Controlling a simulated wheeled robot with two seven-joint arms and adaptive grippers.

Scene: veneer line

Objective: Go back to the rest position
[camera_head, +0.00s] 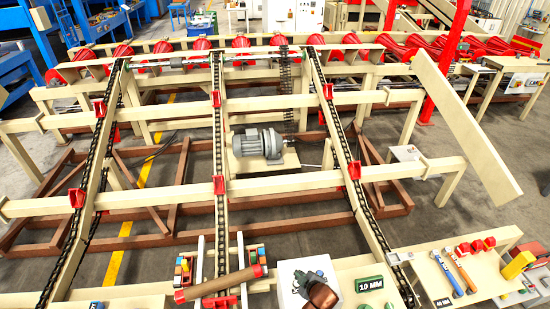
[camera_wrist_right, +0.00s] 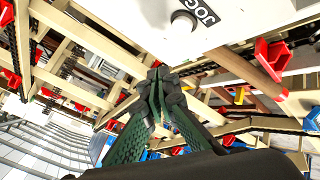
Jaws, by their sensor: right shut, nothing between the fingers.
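My right gripper (camera_wrist_right: 158,76) shows in the right wrist view. Its dark grey-green fingers are together at the tips, with nothing between them. I see no contact between the fingers and the panel. In the head view the same white panel (camera_head: 290,268) is at the bottom centre. My left gripper is in neither view.
A brown roller (camera_head: 221,283) lies left of the panel. A green 10 MM block (camera_head: 369,284) and a bench with hammers (camera_head: 447,273) are to the right. Cream beams with chains (camera_head: 218,150) run across the middle, and a grey motor (camera_head: 257,142) sits among them.

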